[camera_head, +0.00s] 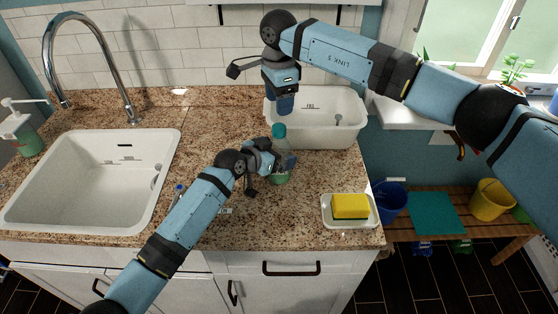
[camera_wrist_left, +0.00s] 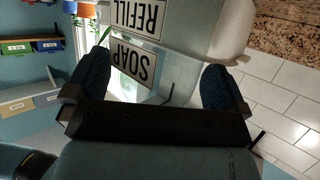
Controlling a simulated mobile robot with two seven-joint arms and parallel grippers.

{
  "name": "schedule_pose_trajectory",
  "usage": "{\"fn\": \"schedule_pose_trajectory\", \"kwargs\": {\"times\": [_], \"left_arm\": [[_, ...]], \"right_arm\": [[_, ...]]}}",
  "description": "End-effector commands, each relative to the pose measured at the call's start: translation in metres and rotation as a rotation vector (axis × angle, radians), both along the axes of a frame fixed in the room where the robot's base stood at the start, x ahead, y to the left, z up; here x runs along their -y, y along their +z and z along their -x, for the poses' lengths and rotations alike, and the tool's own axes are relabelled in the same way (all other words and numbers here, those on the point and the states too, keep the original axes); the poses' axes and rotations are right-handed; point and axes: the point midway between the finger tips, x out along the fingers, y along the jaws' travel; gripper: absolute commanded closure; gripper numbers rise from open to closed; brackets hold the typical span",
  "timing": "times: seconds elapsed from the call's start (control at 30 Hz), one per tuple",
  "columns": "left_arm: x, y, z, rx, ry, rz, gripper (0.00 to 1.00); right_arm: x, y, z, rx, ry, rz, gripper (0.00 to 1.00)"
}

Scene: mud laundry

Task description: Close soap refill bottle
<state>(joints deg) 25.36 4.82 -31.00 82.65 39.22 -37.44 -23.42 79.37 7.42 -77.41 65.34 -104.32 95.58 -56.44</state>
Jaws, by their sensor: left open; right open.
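The soap refill bottle (camera_head: 282,178) stands on the granite counter in front of the white tub, with green liquid low in it and a teal top (camera_head: 279,131). My left gripper (camera_head: 284,160) is at the bottle's upper part and hides some of it. In the left wrist view the bottle's label (camera_wrist_left: 133,63) reads SOAP REFILL upside down, between the two open fingers; I cannot tell if they touch it. My right gripper (camera_head: 285,102) points down over the tub, above and behind the bottle top. It is open, and nothing shows in it.
A white tub (camera_head: 340,133) stands behind the bottle. A yellow sponge (camera_head: 350,206) lies in a white dish (camera_head: 367,219) at the right. A sink (camera_head: 50,205) with a faucet (camera_head: 95,25) and a green soap dispenser (camera_head: 22,135) are left. Another small blue-topped item (camera_head: 179,189) is partly behind my left arm.

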Motion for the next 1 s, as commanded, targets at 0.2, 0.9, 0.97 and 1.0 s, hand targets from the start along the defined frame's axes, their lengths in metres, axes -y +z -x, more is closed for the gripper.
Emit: {"fn": "schedule_pose_trajectory", "kwargs": {"times": [0.2, 0.9, 0.97, 1.0], "left_arm": [[0.0067, -0.0033, -0.0062, 0.001, 0.000, 0.000, 0.00], [0.0065, -0.0035, -0.0061, 0.000, 0.000, 0.000, 0.93], [0.0065, -0.0035, -0.0061, 0.000, 0.000, 0.000, 0.93], [0.0065, -0.0035, -0.0061, 0.000, 0.000, 0.000, 0.93]], "right_arm": [[-0.0001, 0.0000, 0.0000, 0.000, 0.000, 0.000, 0.41], [0.0000, 0.0003, -0.0001, 0.000, -0.048, 0.000, 0.52], [-0.0001, 0.0003, -0.0001, 0.000, -0.109, 0.000, 0.52], [-0.0001, 0.0001, 0.0000, 0.000, -0.158, 0.000, 0.52]]}}
